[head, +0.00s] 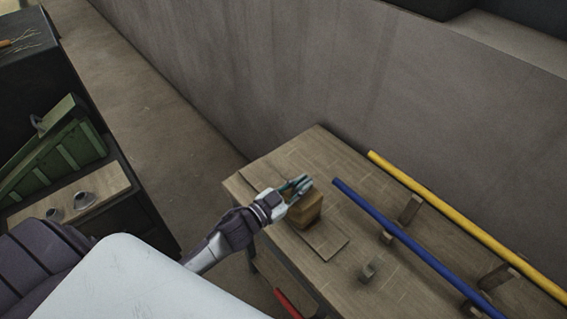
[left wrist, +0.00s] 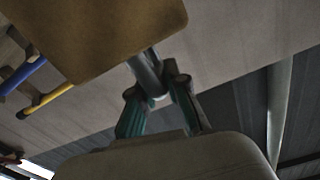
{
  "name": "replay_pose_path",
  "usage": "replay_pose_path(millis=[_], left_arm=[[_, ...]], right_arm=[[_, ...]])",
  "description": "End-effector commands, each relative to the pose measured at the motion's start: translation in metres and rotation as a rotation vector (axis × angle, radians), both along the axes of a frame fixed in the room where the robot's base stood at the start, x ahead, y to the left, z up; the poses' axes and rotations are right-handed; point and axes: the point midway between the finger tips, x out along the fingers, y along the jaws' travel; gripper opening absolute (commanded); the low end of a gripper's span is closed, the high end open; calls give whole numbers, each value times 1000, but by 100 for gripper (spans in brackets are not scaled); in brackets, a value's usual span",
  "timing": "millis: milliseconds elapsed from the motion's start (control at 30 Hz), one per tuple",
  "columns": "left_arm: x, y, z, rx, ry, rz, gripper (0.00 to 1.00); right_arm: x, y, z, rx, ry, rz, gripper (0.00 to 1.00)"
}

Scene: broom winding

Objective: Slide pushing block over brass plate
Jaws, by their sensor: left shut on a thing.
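The pushing block (head: 306,211), yellow-brown and box-like, stands near the left end of the wooden workbench (head: 318,152). My left gripper (head: 297,187) is at its top, shut on it. In the left wrist view the block (left wrist: 105,35) fills the top, and a grey rod-like handle (left wrist: 147,73) runs from it to between my green fingers (left wrist: 155,103). A thin flat rectangular plate (head: 326,241) lies on the bench beside and partly under the block. I cannot tell whether it is brass; its colour is like the wood. My right gripper is not in view.
A blue pole (head: 385,220) and a yellow pole (head: 450,219) lie on wooden supports to the right. A wall (head: 300,75) runs behind. A green crate (head: 50,155) is at far left.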

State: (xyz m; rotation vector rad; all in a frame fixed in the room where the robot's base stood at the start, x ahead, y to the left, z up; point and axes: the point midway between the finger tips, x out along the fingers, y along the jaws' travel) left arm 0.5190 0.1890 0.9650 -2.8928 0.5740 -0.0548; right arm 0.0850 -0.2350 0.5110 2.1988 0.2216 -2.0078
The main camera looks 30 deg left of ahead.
Motion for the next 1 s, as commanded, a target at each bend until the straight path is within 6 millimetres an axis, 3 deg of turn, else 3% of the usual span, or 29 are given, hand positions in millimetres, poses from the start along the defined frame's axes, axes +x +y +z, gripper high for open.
replay_pose_path(millis=[233, 667, 700, 800, 1000], left_arm=[[-11, -26, 0, -2, -1, -1, 0], [-12, -29, 0, 1, -1, -2, 0], [-12, -29, 0, 1, -1, -2, 21], [-12, -29, 0, 1, -1, -1, 37], [-12, -28, 0, 1, -1, -1, 39]], right_arm=[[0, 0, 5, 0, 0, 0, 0], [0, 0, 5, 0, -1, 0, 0], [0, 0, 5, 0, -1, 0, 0], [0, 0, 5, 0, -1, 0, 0], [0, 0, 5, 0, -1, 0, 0]])
